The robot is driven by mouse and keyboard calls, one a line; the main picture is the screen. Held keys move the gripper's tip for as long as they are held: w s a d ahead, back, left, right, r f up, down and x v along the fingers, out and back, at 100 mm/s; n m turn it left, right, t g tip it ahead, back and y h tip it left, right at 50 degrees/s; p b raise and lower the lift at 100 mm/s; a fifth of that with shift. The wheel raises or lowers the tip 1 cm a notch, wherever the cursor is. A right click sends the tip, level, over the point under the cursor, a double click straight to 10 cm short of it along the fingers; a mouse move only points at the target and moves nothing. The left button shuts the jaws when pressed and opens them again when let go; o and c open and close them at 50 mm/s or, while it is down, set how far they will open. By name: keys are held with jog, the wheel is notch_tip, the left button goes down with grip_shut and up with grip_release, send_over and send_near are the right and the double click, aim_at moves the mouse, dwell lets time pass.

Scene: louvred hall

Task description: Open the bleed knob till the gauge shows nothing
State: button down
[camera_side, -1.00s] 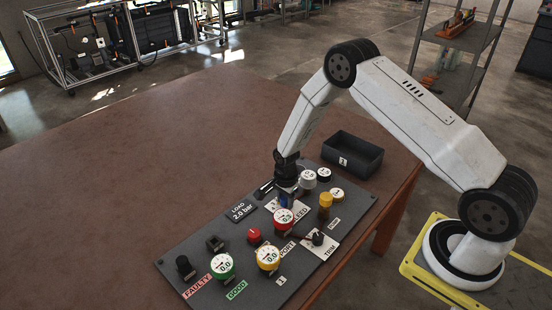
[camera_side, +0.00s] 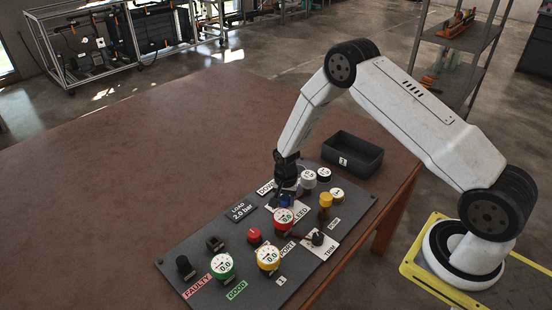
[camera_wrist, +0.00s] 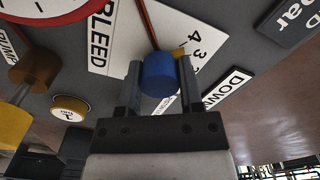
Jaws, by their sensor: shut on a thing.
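The blue bleed knob (camera_wrist: 158,76) is between the two fingers of my gripper (camera_wrist: 160,82) in the wrist view. The fingers are shut on its sides. Beside it are a BLEED plate (camera_wrist: 130,36) with a number scale and a thin red line. In the side view my gripper (camera_side: 286,196) points down onto the panel, mostly hiding the knob. The red-rimmed gauge (camera_side: 283,219) stands just in front of it. Its dial is too small to read surely, and the wrist view shows only its lower edge (camera_wrist: 45,12).
The dark panel (camera_side: 205,249) also carries a red knob (camera_side: 254,236), a green-rimmed gauge (camera_side: 222,266), a yellow-rimmed gauge (camera_side: 268,257), a yellow knob (camera_side: 325,202) and a trim knob (camera_side: 317,238). A black bin (camera_side: 352,156) stands behind. The brown table (camera_side: 130,170) is clear at left.

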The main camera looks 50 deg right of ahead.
aim_at(285, 198)
jog(key=shift+c, duration=0.8)
grip_release()
jog(key=shift+r, duration=3.5)
jog(key=shift+r, duration=0.1)
notch_tip(285, 198, up, 8)
jog(key=shift+f, duration=0.2)
